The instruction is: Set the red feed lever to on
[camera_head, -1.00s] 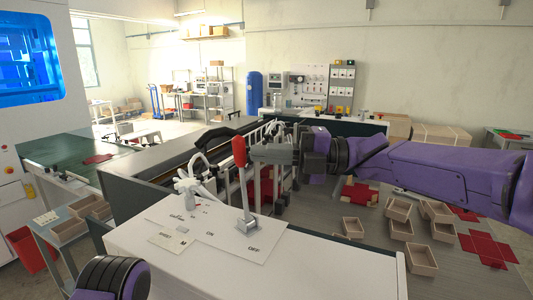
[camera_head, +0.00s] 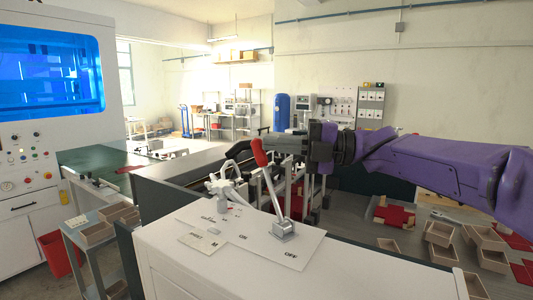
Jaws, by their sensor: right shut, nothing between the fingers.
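The feed lever has a red handle (camera_head: 259,152) on a metal shaft rising from a grey pivot block (camera_head: 285,230) on the white cabinet top. It leans left, toward the ON label (camera_head: 243,238) side and away from the OFF label (camera_head: 291,256). My right gripper (camera_head: 268,144) comes in from the right at the height of the red handle. It is shut and empty, with its tips right beside the handle; I cannot tell if they touch. My left gripper is out of view.
A white knobbed valve-like part (camera_head: 226,186) stands left of the lever on the cabinet (camera_head: 220,265). Behind are conveyor rails. Cardboard trays (camera_head: 440,233) and red blanks lie on the table at right. A machine with a blue window (camera_head: 50,80) stands at left.

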